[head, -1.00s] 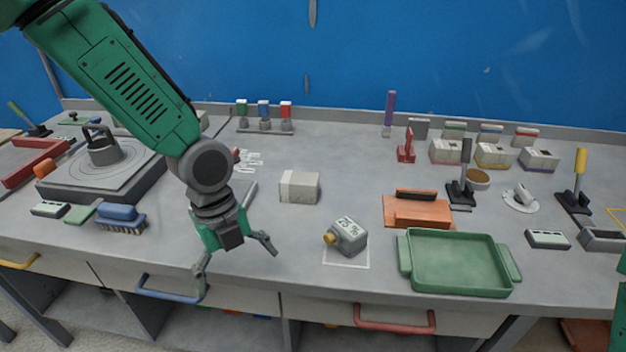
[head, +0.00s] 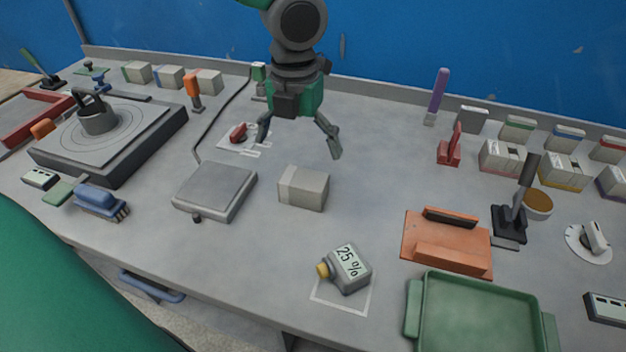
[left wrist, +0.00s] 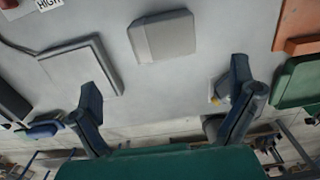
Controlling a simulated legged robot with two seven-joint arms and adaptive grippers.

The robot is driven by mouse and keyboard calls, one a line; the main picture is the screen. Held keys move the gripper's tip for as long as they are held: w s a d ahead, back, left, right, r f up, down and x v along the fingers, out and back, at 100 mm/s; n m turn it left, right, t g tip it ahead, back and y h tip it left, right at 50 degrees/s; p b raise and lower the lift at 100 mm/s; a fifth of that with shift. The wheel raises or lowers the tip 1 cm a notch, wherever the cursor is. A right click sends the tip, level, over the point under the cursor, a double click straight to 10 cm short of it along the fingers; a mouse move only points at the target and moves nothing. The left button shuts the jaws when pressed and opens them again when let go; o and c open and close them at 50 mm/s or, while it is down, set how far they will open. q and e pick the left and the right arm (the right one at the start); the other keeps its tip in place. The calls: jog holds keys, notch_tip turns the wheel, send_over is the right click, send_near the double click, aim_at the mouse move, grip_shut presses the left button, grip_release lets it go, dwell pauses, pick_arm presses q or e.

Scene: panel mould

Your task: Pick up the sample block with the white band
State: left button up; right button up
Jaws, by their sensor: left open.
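The sample block (head: 303,188) is a grey-beige block with a paler, whitish band at its left end. It lies on the bench in the middle of the head view, and it also shows near the top middle of the left wrist view (left wrist: 163,36). My left gripper (head: 299,147) is open and empty, with fingers pointing down. In the head view its fingertips appear just above the block in the picture, apart from it. In the left wrist view the block lies beyond the two spread fingers (left wrist: 165,84). My right gripper is not in view.
A grey flat plate device (head: 215,190) with a cable lies left of the block. Blocks with coloured bands (head: 515,128) stand at the back right.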

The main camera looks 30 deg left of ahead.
aim_at(300, 179)
pick_arm(q)
jog(key=f, duration=0.3)
jog(key=f+b, duration=0.1)
jog(key=f, duration=0.2)
jog(key=shift+w+f, duration=0.2)
jog(key=shift+f, duration=0.1)
jog(key=shift+s+f, duration=0.1)
jog(key=shift+f, duration=0.5)
jog(key=f, duration=0.1)
jog(key=f+b, duration=0.1)
jog(key=f, duration=0.2)
jog(key=shift+w+d+f, duration=0.1)
jog(key=shift+w+f, duration=0.1)
jog(key=shift+w, duration=0.15)
jog(key=shift+r, duration=0.1)
jog(key=c, duration=1.4)
